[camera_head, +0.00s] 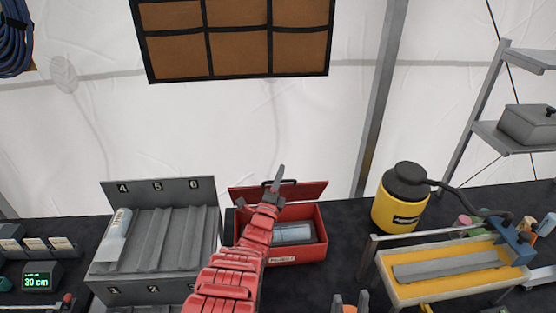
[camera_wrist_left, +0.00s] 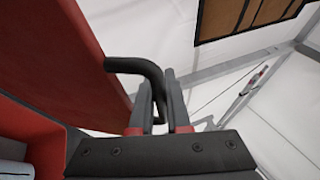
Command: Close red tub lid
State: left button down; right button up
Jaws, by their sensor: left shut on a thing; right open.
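The red tub (camera_head: 310,248) stands on the dark table with its red lid (camera_head: 305,191) raised and tilted back at the rear edge. A grey-blue roll (camera_head: 292,234) lies inside it. My left gripper (camera_head: 275,184) is at the top of the lid, its arm reaching across the front of the tub. In the left wrist view, the gripper (camera_wrist_left: 158,100) is shut on the lid's black handle (camera_wrist_left: 138,66), with the red lid (camera_wrist_left: 70,55) to the left. My right gripper (camera_head: 349,302) is open and empty at the bottom edge, only its orange-tipped fingers showing.
A grey numbered rack (camera_head: 165,245) holding a pale roll (camera_head: 117,236) stands left of the tub. A yellow and black canister (camera_head: 402,198) with a hose and a yellow tray (camera_head: 450,262) stand to the right. Dark table shows between tub and canister.

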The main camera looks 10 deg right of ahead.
pick_arm(q)
jog(key=shift+m+t+h, duration=0.6)
jog(key=shift+h, duration=0.2)
jog(key=s, duration=0.1)
jog(key=s+f, duration=0.2)
jog(key=shift+s+d+b, duration=0.2)
jog(key=shift+s+b, duration=0.15)
jog(key=shift+b, duration=0.05)
jog(key=shift+r, duration=0.1)
jog(key=c, duration=1.2)
grip_release()
jog(key=shift+o, duration=0.2)
jog(key=shift+w+d, duration=0.15)
jog(key=v, duration=1.2)
